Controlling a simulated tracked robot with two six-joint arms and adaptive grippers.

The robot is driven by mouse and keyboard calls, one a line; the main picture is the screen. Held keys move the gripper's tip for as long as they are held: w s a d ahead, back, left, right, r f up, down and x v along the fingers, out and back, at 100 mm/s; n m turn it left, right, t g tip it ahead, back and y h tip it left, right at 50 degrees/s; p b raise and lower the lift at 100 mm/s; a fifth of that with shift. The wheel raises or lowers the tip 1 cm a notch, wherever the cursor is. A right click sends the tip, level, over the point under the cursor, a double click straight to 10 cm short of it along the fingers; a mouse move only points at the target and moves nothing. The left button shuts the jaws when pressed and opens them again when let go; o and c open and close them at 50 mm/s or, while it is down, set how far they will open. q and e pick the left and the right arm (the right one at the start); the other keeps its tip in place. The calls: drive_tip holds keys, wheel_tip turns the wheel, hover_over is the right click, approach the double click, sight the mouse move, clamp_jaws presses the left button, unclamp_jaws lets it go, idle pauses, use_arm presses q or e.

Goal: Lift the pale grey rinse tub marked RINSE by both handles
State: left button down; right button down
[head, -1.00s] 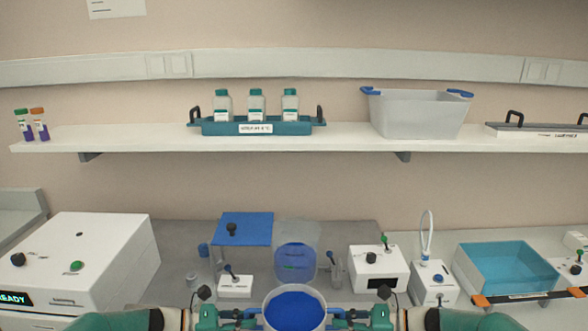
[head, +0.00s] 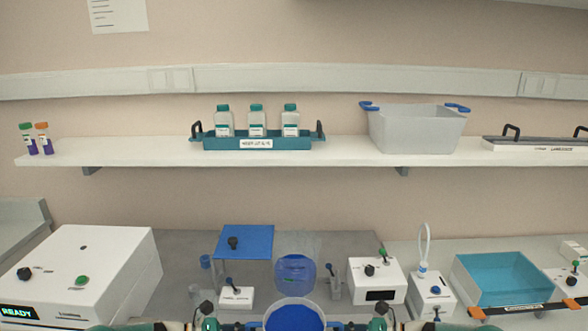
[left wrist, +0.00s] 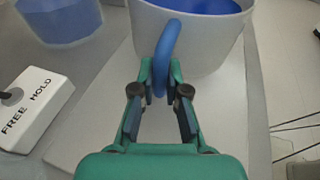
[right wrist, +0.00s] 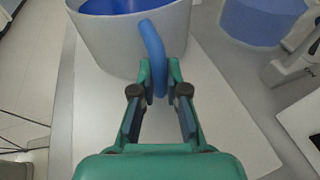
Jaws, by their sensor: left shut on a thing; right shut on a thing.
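A round pale grey tub (head: 294,305) with blue contents is at the bottom centre of the head view, its lower part cut off. Its RINSE mark does not show. My left gripper (left wrist: 161,84) is shut on one blue loop handle (left wrist: 165,48) of the tub (left wrist: 205,48). My right gripper (right wrist: 159,84) is shut on the opposite blue handle (right wrist: 153,48) of the tub (right wrist: 125,45). The frames do not show clearly whether the tub's base touches the pale board below.
Beyond the tub stands a translucent blue vessel (head: 295,274). A FREE/HOLD switch box (left wrist: 32,108) is beside the pale board (left wrist: 90,130). A white box (head: 377,279) stands to the right. Above, a shelf (head: 350,152) holds a bottle rack (head: 257,143) and a grey bin (head: 416,132).

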use_arm(q)
drive_tip(key=shift+r+p, duration=0.15)
drive_tip(key=shift+p, duration=0.45)
use_arm(e)
drive_tip(key=shift+r, duration=0.2)
drive_tip(key=shift+f, duration=0.15)
drive_tip(key=c, duration=1.1)
unclamp_jaws()
drive_tip(key=shift+f, duration=0.3)
drive_tip(key=shift+v, duration=0.9)
drive_tip(key=v, duration=1)
drive_tip(key=shift+d+r, duration=0.1)
drive_tip(key=shift+r, duration=0.15)
